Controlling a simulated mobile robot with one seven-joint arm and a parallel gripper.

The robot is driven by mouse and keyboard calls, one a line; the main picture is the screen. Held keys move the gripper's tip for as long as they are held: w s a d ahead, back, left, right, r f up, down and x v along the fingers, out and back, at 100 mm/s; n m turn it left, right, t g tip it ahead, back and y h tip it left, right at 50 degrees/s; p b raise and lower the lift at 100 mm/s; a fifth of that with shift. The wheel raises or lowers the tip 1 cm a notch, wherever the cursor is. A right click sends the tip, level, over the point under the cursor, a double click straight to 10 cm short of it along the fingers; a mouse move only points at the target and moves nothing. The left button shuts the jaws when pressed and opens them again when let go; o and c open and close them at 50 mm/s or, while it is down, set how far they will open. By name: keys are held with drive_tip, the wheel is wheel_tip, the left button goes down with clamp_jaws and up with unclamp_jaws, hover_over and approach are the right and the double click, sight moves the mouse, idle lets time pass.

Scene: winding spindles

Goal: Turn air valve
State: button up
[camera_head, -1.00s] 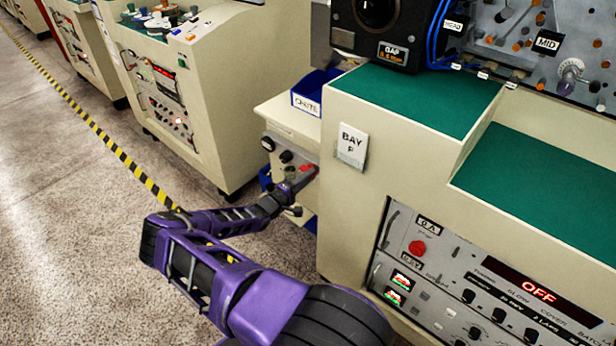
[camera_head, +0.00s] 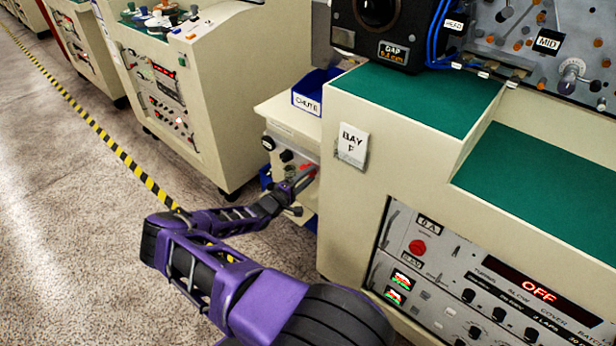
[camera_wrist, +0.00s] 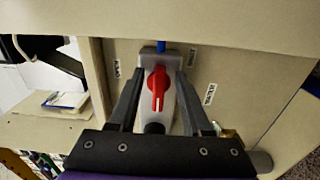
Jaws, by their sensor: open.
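The air valve's red handle (camera_wrist: 158,88) sits on a grey body under a short blue hose (camera_wrist: 161,47) in the wrist view. The handle's long part points roughly along my fingers in that view. My gripper (camera_wrist: 159,80) is open, with one dark finger on each side of the handle and visible gaps between. The fingers do not appear to touch it. In the head view my gripper (camera_head: 302,181) is at the front panel of the small side unit, where it partly hides the valve.
A blue chute bin (camera_head: 310,99) sits above the side unit (camera_head: 283,113). The Bay F cabinet (camera_head: 345,205) stands close to the right of my gripper. Another cabinet (camera_head: 225,105) stands to the left. The floor at left, with a striped line (camera_head: 100,135), is clear.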

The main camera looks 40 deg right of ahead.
drive_tip(key=shift+a, duration=0.1)
drive_tip(key=s+a, duration=0.1)
drive_tip(key=a, duration=1.6)
drive_tip(key=shift+s+p, duration=0.25)
drive_tip(key=shift+p, duration=0.05)
